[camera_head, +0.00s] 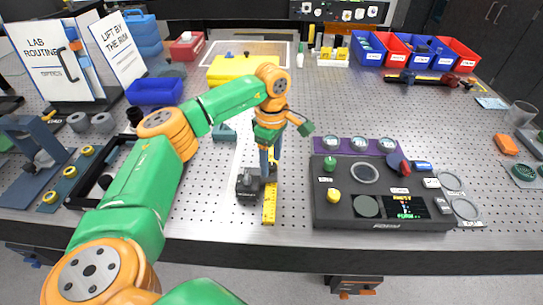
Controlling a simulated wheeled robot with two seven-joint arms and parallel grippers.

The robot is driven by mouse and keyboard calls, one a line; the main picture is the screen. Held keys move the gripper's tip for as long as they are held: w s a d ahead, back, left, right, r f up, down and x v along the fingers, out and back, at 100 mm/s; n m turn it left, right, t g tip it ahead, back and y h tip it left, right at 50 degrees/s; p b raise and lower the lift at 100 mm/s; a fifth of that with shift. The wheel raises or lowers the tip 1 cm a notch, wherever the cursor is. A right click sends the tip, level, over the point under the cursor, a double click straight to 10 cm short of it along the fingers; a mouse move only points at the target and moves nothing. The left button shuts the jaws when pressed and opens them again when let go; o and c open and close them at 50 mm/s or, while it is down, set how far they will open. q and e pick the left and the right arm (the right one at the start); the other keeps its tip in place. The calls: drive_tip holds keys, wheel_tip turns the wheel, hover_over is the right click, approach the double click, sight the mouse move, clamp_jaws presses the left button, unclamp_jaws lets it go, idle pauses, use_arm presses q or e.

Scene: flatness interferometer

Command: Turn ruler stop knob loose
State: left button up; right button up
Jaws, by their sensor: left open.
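The yellow ruler (269,205) lies lengthwise on the perforated table and reaches toward its front edge. A dark stop block (246,188) sits at the ruler's left side. The stop's knob is too small and too covered by my gripper to make out clearly. My left gripper (269,172) points down over the ruler and stop, with its fingers open. I cannot tell whether the fingers touch the knob. My right gripper is not in view.
A dark instrument console (385,222) stands close on the right, with round parts and a small screen. A blue bin (154,91), a yellow block (235,67) and signs stand at the back left. Red and blue bins (457,56) stand at the back right. The table's middle right is clear.

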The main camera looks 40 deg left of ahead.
use_arm(q)
drive_tip(key=shift+a+f, duration=0.15)
drive_tip(key=shift+f, duration=0.35)
drive_tip(key=shift+w+a+f, duration=0.2)
drive_tip(key=shift+w+f, duration=0.2)
drive_tip(key=shift+w, duration=0.05)
drive_tip(key=shift+s+d+r, duration=0.1)
drive_tip(key=shift+d, duration=0.05)
clamp_jaws()
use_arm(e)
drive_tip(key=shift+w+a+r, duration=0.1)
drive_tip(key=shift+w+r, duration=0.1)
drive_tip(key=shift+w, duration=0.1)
